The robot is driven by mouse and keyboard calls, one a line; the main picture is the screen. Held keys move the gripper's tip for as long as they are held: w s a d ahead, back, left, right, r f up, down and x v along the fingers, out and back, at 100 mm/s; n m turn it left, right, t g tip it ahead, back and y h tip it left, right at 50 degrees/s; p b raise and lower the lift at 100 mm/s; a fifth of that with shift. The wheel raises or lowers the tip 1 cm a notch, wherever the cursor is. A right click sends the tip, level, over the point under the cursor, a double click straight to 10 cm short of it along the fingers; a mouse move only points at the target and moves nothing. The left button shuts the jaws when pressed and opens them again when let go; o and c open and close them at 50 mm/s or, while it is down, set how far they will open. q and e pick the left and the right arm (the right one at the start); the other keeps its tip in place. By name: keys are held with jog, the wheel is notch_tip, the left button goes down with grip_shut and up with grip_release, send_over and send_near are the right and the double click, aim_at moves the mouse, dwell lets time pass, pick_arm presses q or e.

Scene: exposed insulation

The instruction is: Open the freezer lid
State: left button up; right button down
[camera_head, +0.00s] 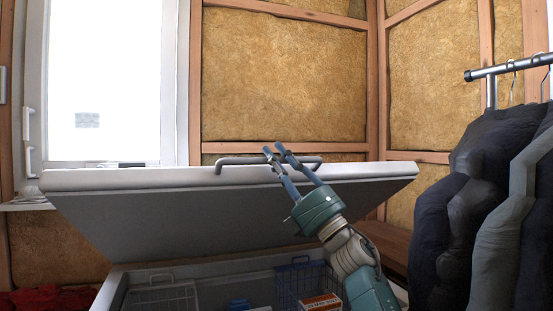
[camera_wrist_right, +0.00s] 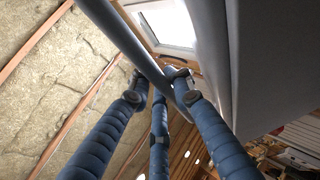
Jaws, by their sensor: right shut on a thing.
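The freezer lid (camera_head: 120,180) is raised and tilted, with its front edge up and the freezer interior showing beneath it. A grey bar handle (camera_head: 240,160) runs along the lid's front edge; it also shows in the right wrist view (camera_wrist_right: 118,42). My right gripper (camera_head: 274,150) is at the handle's middle, its blue fingers shut around the bar. In the right wrist view, the fingers (camera_wrist_right: 165,85) close on the bar beside the pale lid (camera_wrist_right: 275,60). The open freezer body (camera_head: 115,290) is below. My left gripper is not seen.
Wire baskets (camera_head: 300,282) and an orange-and-white box (camera_head: 320,302) are inside the freezer. Dark jackets (camera_head: 480,200) hang from a rail (camera_head: 505,68) close on the right. A window (camera_head: 105,80) and an insulated wall (camera_head: 285,75) stand behind the lid.

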jog(key=c, duration=1.8)
grip_release()
jog(key=shift+d, duration=0.1)
jog(key=shift+c, duration=0.2)
jog(key=shift+w+f, duration=0.1)
jog(key=v, duration=0.7)
jog(key=shift+d+f, duration=0.15)
